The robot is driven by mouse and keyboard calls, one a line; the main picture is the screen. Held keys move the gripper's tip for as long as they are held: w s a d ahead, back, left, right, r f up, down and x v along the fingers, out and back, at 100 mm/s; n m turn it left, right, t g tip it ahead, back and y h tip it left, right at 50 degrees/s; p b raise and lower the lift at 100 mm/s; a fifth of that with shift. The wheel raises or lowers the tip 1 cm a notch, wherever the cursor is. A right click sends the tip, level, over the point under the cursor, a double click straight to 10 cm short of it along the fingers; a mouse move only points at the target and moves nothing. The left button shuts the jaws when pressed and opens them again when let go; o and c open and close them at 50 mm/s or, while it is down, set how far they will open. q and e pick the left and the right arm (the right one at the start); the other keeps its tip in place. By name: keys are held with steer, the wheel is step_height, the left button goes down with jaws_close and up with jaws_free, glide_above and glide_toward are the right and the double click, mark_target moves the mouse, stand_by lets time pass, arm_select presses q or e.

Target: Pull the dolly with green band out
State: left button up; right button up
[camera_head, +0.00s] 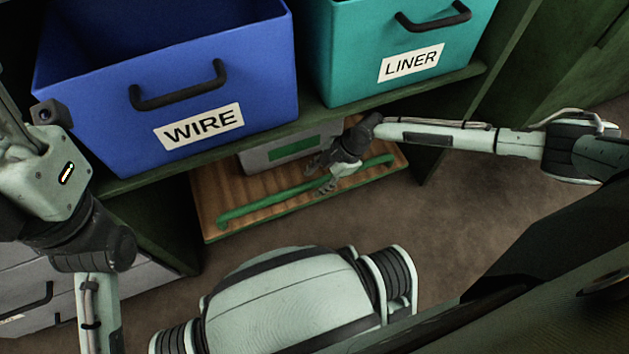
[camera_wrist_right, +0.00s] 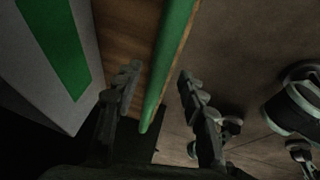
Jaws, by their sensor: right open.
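The dolly is a low wooden platform (camera_head: 211,199) under the shelf, with a long green bar (camera_head: 265,204) along its front side. A grey box with a green panel (camera_head: 290,149) stands on it; the panel also shows in the right wrist view (camera_wrist_right: 58,40). My right gripper (camera_head: 322,178) is at the bar, right of its middle. In the right wrist view my right gripper (camera_wrist_right: 159,72) is open, with one finger on each side of the green bar (camera_wrist_right: 170,50). Contact cannot be told.
A blue WIRE bin (camera_head: 100,110) and a teal LINER bin (camera_head: 350,60) stand on the shelf (camera_head: 310,118) above the dolly. Grey drawers (camera_head: 40,300) are at lower left. Brown floor (camera_head: 375,220) in front of the dolly is clear.

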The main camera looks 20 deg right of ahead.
steer(key=shift+w+a+f, duration=0.15)
steer(key=shift+a+f, duration=0.15)
steer(key=shift+f, duration=0.25)
jaws_close()
